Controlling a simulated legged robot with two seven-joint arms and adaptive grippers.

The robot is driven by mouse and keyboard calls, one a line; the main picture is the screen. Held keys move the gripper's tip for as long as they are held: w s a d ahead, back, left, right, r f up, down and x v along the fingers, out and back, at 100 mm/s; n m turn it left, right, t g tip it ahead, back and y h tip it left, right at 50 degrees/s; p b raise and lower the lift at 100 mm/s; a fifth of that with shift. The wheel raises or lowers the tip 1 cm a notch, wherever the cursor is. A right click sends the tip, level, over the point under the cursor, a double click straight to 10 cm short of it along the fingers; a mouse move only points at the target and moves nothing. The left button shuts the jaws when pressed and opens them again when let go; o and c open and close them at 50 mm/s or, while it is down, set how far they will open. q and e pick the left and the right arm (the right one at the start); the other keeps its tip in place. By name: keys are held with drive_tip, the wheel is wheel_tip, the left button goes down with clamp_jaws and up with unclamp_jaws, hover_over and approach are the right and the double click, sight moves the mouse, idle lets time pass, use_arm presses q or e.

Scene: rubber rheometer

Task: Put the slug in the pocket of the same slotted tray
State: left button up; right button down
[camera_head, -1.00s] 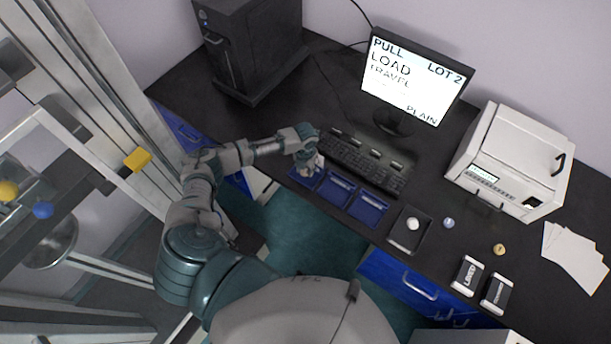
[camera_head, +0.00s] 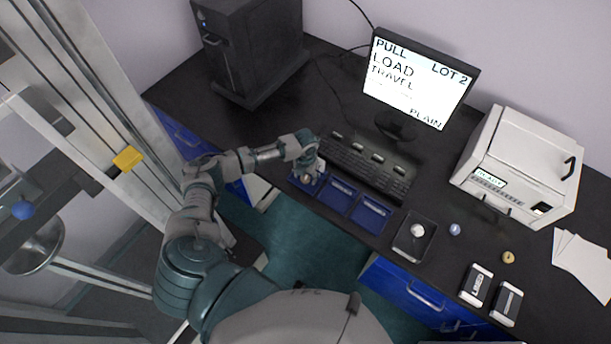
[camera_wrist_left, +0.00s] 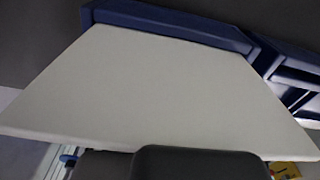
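Three blue slotted trays stand in a row along the front of the desk: a left one (camera_head: 299,183), a middle one (camera_head: 338,195) and a right one (camera_head: 370,214). My left gripper (camera_head: 314,178) is low over the left tray and covers part of it; its fingers are too small to read. In the left wrist view a large pale flat surface (camera_wrist_left: 150,95) fills the middle, with a blue tray edge (camera_wrist_left: 180,22) behind it. I cannot tell whether it is held. No slug is clearly identifiable; any in the left tray is hidden. My right gripper is not in view.
A keyboard (camera_head: 365,168) lies just behind the trays. To the right are a dark tray (camera_head: 405,252) with a white round piece (camera_head: 417,230), a bluish ball (camera_head: 455,229), a tan ring (camera_head: 508,257) and a white machine (camera_head: 520,165). A monitor (camera_head: 418,80) stands behind.

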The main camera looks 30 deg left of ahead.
sight(305, 177)
use_arm(q)
drive_tip(key=shift+r+p, duration=0.35)
drive_tip(key=shift+r, duration=0.05)
wheel_tip(305, 177, up, 11)
drive_tip(key=p, duration=0.9)
drive_tip(key=shift+r, duration=0.2)
